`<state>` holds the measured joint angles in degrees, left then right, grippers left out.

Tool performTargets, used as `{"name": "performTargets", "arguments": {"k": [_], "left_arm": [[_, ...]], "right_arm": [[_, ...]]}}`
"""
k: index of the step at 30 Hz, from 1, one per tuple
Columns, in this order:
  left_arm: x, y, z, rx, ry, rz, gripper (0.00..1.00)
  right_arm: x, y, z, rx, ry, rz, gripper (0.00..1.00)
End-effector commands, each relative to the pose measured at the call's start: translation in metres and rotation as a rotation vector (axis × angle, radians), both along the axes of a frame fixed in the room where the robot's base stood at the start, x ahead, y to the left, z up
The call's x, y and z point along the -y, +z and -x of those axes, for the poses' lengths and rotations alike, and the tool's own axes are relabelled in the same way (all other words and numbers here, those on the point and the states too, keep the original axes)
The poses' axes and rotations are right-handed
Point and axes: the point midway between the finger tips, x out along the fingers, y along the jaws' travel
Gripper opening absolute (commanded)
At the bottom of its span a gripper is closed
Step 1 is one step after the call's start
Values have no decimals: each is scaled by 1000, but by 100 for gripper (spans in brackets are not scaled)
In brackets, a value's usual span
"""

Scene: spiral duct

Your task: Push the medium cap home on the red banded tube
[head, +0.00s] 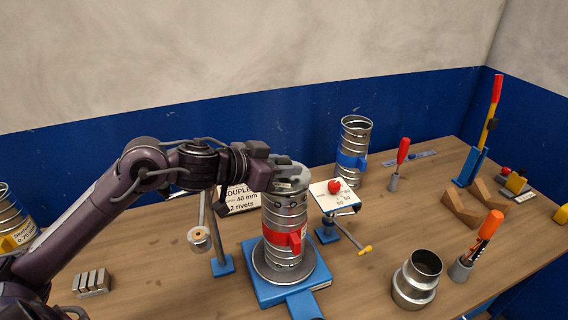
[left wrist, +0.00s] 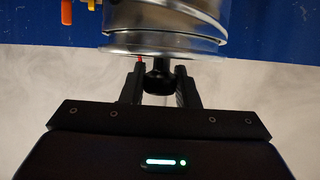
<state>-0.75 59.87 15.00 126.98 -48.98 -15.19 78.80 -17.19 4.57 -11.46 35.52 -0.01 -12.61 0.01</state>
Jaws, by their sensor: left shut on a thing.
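The red banded tube (head: 285,215) stands upright on a round plate on a blue base (head: 262,287) in the head view. Its red band (head: 284,241) has a clamp in front. A silver metal cap (left wrist: 165,46) sits at the tube's end in the left wrist view, its rim looking slightly tilted against the tube. My left gripper (left wrist: 158,82) is shut on the cap's black knob (left wrist: 157,78). In the head view the left gripper (head: 288,178) is over the tube top and hides much of the cap. How deep the cap sits cannot be told. My right gripper is not in view.
A blue banded tube (head: 353,152) stands behind right. A small stand with a white card and red knob (head: 334,186) is close right of the red banded tube. A post with a hanging cylinder (head: 199,239) is close left. A metal reducer (head: 416,279) stands front right.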

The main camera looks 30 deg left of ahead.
Motion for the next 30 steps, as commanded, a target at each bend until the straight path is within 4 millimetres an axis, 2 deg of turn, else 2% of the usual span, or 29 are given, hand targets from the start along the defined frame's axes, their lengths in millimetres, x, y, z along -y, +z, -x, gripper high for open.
{"name": "performTargets", "arguments": {"k": [10, 11, 16, 25, 30], "left_arm": [[0, -10, 0, -3, 1, 1, 1], [0, -10, 0, -2, 0, 0, 30], [0, -9, 0, -1, 0, 0, 53], [0, -9, 1, -1, 0, 0, 53], [-5, -6, 9, 0, 0, 1, 53]], "right_arm": [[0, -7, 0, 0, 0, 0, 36], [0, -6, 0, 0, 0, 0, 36], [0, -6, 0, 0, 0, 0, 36], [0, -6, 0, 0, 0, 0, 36], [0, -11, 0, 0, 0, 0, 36]]}}
